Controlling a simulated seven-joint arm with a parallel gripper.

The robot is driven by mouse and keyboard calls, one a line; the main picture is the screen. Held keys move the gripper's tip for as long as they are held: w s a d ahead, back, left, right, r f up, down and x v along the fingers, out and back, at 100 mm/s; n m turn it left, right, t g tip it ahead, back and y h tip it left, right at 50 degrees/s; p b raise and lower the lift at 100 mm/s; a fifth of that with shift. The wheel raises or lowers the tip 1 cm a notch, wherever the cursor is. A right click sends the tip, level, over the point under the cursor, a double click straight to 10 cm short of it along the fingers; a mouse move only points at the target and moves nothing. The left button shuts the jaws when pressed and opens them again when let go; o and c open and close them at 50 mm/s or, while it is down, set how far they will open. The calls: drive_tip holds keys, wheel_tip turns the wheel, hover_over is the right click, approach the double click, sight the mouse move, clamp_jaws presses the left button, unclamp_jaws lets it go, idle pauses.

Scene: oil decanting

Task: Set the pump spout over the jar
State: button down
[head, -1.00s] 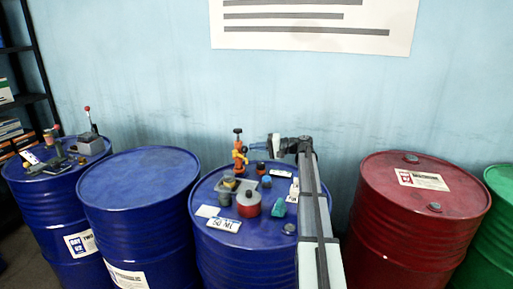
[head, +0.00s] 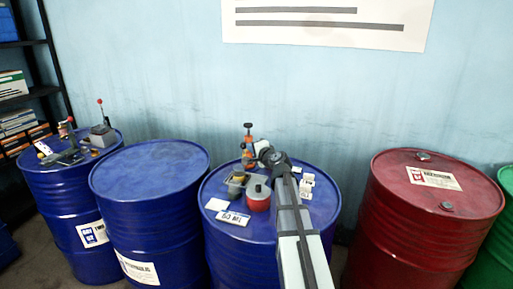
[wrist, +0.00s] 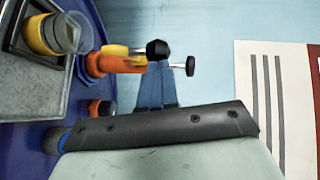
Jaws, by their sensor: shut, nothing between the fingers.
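The orange pump (head: 248,145) stands upright at the back of the middle blue drum; it also shows in the wrist view (wrist: 102,65), lying sideways there, with black knobs and a yellow part (wrist: 116,51) that looks like its spout. A clear jar with yellow at it (wrist: 68,33) sits on a grey tray (wrist: 40,98); the head view shows it small (head: 237,178). I cannot tell whether the spout is above the jar. My gripper (wrist: 156,68) is shut and empty, its blue fingers close beside the pump's upper part; contact is unclear. It hides part of the pump in the head view.
A red can (head: 258,197), a "50 Ml" card (head: 233,219) and white blocks (head: 306,186) share the drum top. An orange-and-black cap (wrist: 101,108) lies near the pump. My arm covers the drum's right side. The left neighbour drum (head: 150,168) has a bare top.

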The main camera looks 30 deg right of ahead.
drive_tip(key=shift+w+a, duration=0.2)
drive_tip(key=shift+a, duration=0.45)
drive_tip(key=shift+w+a, duration=0.2)
drive_tip(key=shift+a, duration=0.4)
drive_tip(key=s+d+r, duration=0.1)
drive_tip(key=s+r, duration=0.1)
drive_tip(key=s, duration=1.1)
